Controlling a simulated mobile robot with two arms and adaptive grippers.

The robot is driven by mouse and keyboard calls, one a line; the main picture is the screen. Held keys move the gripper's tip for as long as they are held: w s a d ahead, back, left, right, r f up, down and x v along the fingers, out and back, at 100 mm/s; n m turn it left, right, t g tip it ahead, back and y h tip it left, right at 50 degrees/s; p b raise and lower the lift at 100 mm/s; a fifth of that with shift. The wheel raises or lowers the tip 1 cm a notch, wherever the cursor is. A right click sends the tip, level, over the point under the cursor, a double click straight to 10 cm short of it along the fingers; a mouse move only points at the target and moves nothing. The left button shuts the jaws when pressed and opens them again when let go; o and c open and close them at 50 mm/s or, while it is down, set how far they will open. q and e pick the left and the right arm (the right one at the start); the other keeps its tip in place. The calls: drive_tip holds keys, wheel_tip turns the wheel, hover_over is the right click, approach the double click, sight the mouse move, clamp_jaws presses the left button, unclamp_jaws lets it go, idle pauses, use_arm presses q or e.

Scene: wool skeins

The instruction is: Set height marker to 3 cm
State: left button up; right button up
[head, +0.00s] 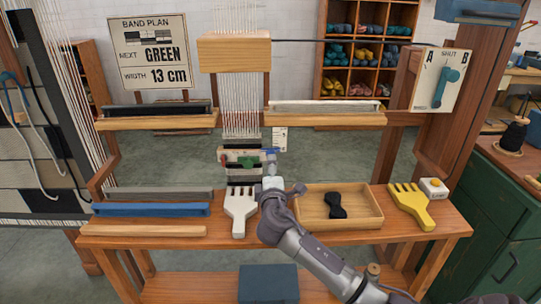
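A small white card with fine dark marks (280,139), possibly the height scale, is beside the right edge of the woven band; its marks are too small to read. Left of and below it, a narrow wooden bar with a green block (249,162) and small coloured parts crosses the band. I cannot tell which part is the height marker. My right gripper (269,163) reaches up from the lower right, its tip at the right end of this bar. Its fingers are too small to tell whether they are open or touching it. My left gripper is not in view.
Blue and grey bars lie at left. A sign (150,52) reads GREEN, 13 cm.

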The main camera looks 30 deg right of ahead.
sight(271, 153)
use_arm(q)
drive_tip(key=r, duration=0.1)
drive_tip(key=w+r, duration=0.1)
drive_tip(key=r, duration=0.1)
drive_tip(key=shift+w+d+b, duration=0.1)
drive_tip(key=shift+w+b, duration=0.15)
drive_tip(key=shift+b, duration=0.15)
use_arm(e)
drive_tip(key=x, duration=0.8)
drive_tip(key=shift+w, duration=0.1)
clamp_jaws()
